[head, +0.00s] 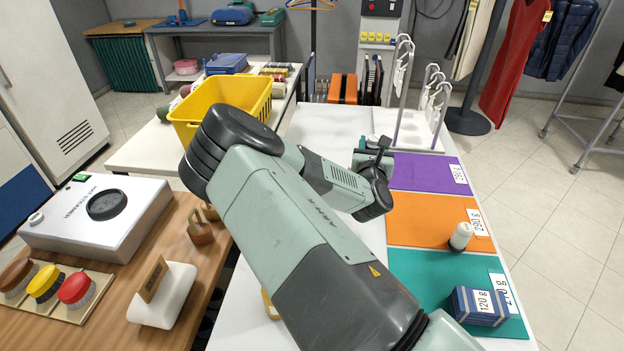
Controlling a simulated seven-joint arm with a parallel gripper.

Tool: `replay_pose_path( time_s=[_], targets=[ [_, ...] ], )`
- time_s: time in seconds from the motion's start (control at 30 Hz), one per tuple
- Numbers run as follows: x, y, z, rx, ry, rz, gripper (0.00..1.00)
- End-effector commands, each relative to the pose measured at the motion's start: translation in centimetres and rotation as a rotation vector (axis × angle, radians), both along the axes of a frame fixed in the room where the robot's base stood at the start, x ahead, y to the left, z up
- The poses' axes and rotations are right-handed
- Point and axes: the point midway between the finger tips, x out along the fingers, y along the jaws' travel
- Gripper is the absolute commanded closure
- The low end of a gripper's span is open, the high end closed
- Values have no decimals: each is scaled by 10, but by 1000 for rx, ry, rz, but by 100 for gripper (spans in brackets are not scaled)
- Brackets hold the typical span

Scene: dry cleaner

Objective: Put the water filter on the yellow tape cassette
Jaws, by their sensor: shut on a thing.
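My gripper (375,147) is at the far left edge of the purple mat, small in view and partly hidden by my own arm. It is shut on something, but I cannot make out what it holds.
The white table bears purple (425,172), orange (420,220) and teal (415,272) mats with weight labels. A stack of blue boxes (478,306) is on the teal one. A white rack (405,135) stands behind. A yellow crate (222,100) is at the left.

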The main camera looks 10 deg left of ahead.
Motion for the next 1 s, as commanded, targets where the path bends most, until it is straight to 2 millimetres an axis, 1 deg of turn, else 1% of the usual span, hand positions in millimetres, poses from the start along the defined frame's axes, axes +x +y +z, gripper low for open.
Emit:
replay_pose_path(
  time_s=[0.03, 0.07, 0.1, 0.17, 0.2, 0.27, 0.3, 0.4, 0.43, 0.5, 0.6, 0.73, 0.83, 0.9, 1.0],
  targets=[
    [15, 18, 7, -5, -3, 61, 85],
    [23, 28, 9, -4, -2, 95, 85],
    [32, 43, 10, -4, 0, 141, 85],
    [43, 67, 7, -3, 1, 204, 85],
    [49, 82, 4, -3, 1, 244, 85],
    [57, 104, 1, -4, 2, 301, 85],
    [61, 118, -1, -2, 1, 335, 85],
    [66, 146, -7, -1, 2, 404, 85],
    [67, 152, -9, -1, 2, 418, 85],
    [69, 163, -11, 0, 2, 444, 85],
    [70, 170, -20, 3, 3, 461, 85],
    [71, 170, -38, 9, 1, 461, 85],
    [69, 171, -60, 1, 3, 465, 85],
    [69, 171, -69, 0, 1, 465, 85],
    [70, 171, -76, 0, 0, 464, 85]
  ],
)
